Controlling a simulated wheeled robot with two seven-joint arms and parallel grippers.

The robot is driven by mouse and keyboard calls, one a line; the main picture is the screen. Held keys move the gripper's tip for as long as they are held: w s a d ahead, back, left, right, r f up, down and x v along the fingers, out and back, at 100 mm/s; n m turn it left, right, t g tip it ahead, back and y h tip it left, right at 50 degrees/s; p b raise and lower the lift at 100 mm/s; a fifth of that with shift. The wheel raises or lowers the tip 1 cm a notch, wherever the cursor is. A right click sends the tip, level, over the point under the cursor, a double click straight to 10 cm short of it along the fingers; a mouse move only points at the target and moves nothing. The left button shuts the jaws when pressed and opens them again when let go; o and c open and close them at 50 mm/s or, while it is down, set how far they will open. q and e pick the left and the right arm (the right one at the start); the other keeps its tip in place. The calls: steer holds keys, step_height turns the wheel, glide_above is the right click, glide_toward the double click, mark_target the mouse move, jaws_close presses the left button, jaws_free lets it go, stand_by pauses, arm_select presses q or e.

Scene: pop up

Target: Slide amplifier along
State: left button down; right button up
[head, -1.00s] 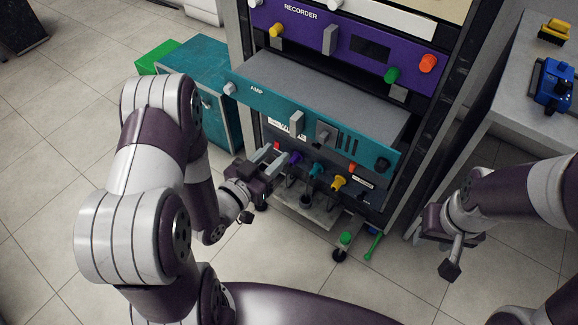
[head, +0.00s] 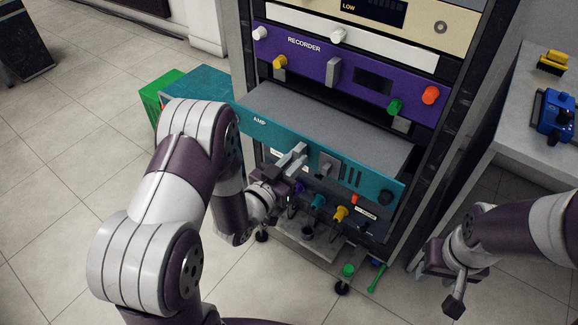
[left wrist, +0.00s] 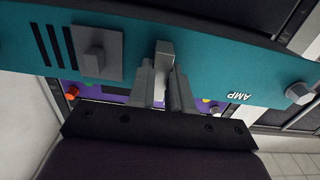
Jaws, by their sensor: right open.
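The amplifier is a teal-fronted unit marked AMP (head: 360,172) with a grey top. It sticks out of the rack, below the purple recorder unit. My left gripper (head: 292,160) is at the upright grey handle in the middle of its front. In the left wrist view, the handle (left wrist: 164,56) stands between the two fingers (left wrist: 163,88), which lie close along both its sides. Whether they press on it is not clear. My right gripper (head: 452,278) is open and empty, over the floor at the right, apart from the rack.
The purple recorder unit (head: 305,62) is in the rack above the amplifier. A dark panel with coloured plugs (head: 340,213) is below it. A teal cabinet (head: 205,85) stands left of the rack. A grey bench (head: 520,100) with a blue device stands right.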

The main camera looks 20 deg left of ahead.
arm_select(q)
steer(key=shift+p+v, duration=0.3)
steer(key=shift+v, duration=2.15)
steer(key=c, duration=1)
jaws_free()
steer(key=shift+s, duration=0.1)
steer(key=shift+o, duration=0.2)
steer(key=p+v, duration=0.2)
steer(key=v, duration=1)
steer(key=shift+s+a, duration=0.15)
steer(key=shift+s, duration=0.2)
